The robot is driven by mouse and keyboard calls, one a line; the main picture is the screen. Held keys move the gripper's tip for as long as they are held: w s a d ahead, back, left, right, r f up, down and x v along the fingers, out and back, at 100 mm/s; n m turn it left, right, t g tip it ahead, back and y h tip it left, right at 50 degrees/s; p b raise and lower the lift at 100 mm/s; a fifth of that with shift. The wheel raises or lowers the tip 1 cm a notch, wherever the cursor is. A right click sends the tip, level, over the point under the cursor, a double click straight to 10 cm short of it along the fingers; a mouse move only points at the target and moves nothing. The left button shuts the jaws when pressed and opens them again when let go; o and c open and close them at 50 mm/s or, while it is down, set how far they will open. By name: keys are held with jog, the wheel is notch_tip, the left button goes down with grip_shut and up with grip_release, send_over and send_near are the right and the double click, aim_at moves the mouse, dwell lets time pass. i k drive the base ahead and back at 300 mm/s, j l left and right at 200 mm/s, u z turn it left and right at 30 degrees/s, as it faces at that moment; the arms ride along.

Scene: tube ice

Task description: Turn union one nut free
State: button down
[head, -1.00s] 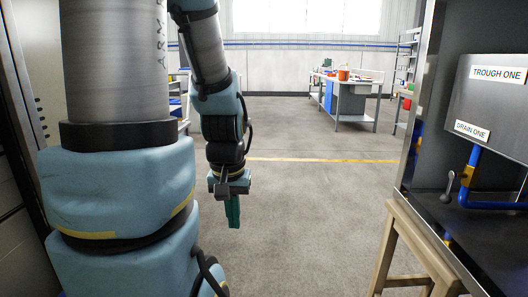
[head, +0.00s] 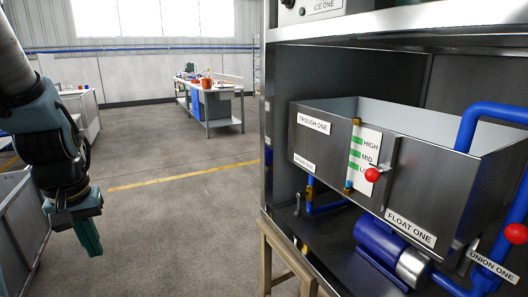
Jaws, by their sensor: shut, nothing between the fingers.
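The "UNION ONE" label (head: 493,266) hangs on the blue pipework at the lower right edge of the head view. A red ball knob (head: 516,233) sits just above it. The union's nut cannot be clearly made out; the frame edge cuts this area off. My gripper (head: 88,238), with green fingers, is at the far left, pointing down over open floor. It is shut and empty, well away from the pipework.
A steel trough labelled "TROUGH ONE" (head: 312,123) stands inside the open cabinet, with a red-ball float lever (head: 373,174) in front. A blue pump (head: 382,240) lies below it. A wooden stand (head: 266,250) is at the cabinet's front. Floor between gripper and cabinet is clear.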

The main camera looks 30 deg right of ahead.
aim_at(486, 283)
jog(key=z, duration=1.65)
